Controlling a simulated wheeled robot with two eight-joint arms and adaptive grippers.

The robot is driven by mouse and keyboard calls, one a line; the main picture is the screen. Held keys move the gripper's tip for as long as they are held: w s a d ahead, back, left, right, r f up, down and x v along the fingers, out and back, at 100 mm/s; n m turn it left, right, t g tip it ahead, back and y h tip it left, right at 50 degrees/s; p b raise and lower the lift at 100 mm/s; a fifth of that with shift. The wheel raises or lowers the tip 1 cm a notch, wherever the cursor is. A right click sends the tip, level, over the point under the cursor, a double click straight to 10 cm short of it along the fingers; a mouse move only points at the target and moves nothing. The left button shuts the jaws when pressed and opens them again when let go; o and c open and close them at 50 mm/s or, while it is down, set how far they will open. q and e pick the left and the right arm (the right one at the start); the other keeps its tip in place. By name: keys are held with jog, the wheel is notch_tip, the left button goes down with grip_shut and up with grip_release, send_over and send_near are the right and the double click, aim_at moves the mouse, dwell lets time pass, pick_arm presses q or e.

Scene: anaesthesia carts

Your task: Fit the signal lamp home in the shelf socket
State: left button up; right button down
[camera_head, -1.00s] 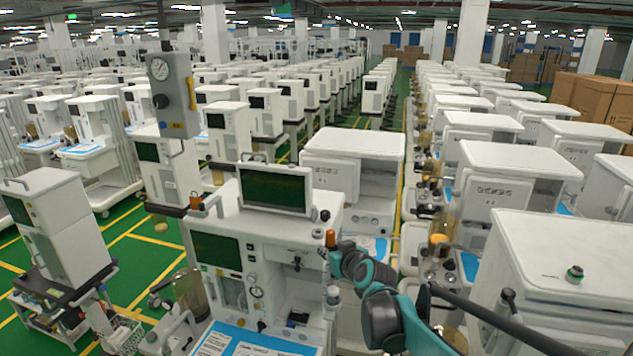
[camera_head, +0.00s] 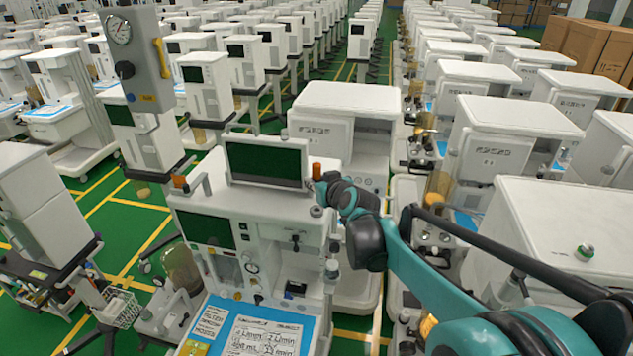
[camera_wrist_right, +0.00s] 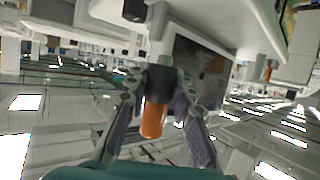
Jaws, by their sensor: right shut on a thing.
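The signal lamp (camera_head: 316,169) has an orange cap and is at the right end of the cart's monitor in the head view. My right gripper (camera_head: 323,186) is shut on it. In the right wrist view, the orange cap of the lamp (camera_wrist_right: 152,121) and its dark base (camera_wrist_right: 160,79) show between the fingers of the right gripper (camera_wrist_right: 160,74). The pale cart top (camera_head: 270,205) lies to the left of and below the lamp in the head view. I cannot clearly make out the shelf socket or tell whether the lamp touches the shelf. My left gripper is not in view.
A dark-screened monitor (camera_head: 265,160) stands on the cart, close left of the lamp. A second orange lamp (camera_head: 179,182) is at the cart's left side. A gauge column (camera_head: 138,62) rises at left. White carts (camera_head: 520,130) crowd the right side.

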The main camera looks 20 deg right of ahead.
jog(key=shift+w+f, duration=0.25)
jog(key=shift+f, duration=0.15)
jog(key=shift+f+b, duration=0.25)
jog(key=shift+b, duration=0.1)
jog(key=shift+s+f+b, duration=0.4)
jog(key=shift+f+b, duration=0.15)
jog(key=shift+b, duration=0.1)
jog(key=f, duration=0.1)
jog(key=f+b, duration=0.2)
jog(key=shift+w+f, duration=0.1)
jog(key=shift+w, duration=0.15)
jog(key=shift+f+b, duration=0.15)
jog(key=shift+b, duration=0.15)
jog(key=shift+s, duration=0.2)
jog(key=shift+w, duration=0.1)
